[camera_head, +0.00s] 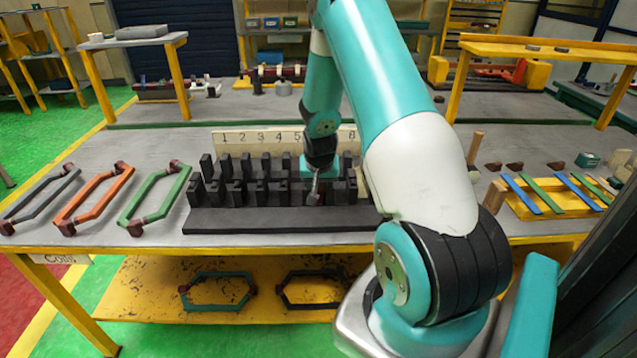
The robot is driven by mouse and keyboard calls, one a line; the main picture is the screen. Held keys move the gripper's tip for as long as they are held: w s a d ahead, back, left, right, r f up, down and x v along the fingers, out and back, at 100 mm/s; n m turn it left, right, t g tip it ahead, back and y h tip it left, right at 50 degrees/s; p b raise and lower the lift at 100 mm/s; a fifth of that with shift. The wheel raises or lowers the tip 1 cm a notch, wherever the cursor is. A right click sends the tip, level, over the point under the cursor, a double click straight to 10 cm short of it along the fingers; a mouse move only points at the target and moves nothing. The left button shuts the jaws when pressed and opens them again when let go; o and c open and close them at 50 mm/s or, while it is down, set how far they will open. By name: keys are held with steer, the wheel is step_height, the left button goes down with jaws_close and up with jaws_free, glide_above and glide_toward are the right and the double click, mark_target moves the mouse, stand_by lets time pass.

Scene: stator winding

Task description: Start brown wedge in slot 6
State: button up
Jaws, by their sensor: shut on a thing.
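My gripper (314,188) is low over the stator block (280,220), among its black teeth. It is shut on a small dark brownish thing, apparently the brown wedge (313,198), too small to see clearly. The teeth stand in two rows in front of a pale board (228,138) with slot numbers. The gripper is to the right of number 5, close to where slot 6 lies. I cannot tell whether the wedge touches the slot.
Grey, orange (95,194) and green (155,196) coils lie left of the block. Brown pieces (515,166) lie at the right, behind a yellow tray (530,210) with blue and green strips. A wooden peg (475,147) stands beside my arm. Two coils (218,291) lie on the lower shelf.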

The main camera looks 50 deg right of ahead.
steer(key=shift+w+d, duration=0.4)
steer(key=shift+d, duration=0.05)
stand_by(0.5)
steer(key=o, duration=1)
steer(key=b+v, duration=0.3)
steer(key=v, duration=1.4)
steer(key=shift+r, duration=0.25)
